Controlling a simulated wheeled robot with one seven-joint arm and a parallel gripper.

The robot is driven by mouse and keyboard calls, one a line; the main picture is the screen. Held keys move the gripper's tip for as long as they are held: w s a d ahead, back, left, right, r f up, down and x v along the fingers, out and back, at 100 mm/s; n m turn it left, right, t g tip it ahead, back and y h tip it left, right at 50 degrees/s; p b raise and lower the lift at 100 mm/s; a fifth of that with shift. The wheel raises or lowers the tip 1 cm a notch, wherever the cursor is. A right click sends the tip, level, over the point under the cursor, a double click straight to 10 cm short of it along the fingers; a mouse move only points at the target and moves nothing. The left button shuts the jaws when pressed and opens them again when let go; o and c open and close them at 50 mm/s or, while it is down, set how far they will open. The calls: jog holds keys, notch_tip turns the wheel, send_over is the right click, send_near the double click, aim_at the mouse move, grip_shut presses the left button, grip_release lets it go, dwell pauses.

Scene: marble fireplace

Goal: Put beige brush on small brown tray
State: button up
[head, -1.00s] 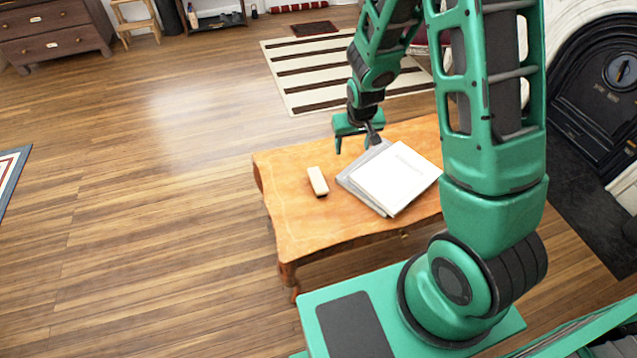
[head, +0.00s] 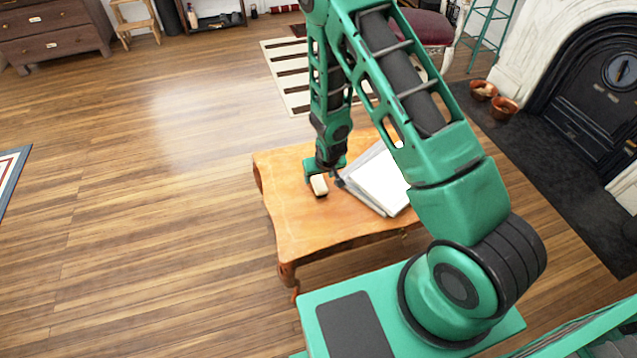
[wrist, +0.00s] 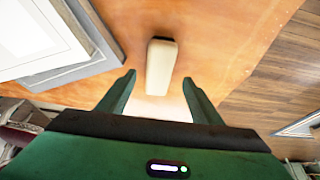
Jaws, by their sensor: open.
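The beige brush (head: 319,185) lies on the wooden table, left of the books. In the wrist view the beige brush (wrist: 161,67) lies just beyond my fingertips, roughly centred between them, with a dark edge at its far end. My gripper (head: 322,172) is above the table, over the near side of the brush as seen from the wrist. I cannot make out a small brown tray in these frames.
The wooden table (head: 290,215) has bare room at its front left. A stack of a white book (head: 380,183) and grey books lies right of the brush, close to my gripper. Two brown bowls (head: 503,108) stand on the dark hearth by the fireplace.

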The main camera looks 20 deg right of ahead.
aim_at(318, 180)
jog(key=shift+x, duration=2.8)
jog(key=shift+d, duration=0.1)
jog(key=c, duration=1.3)
jog(key=shift+r, duration=0.1)
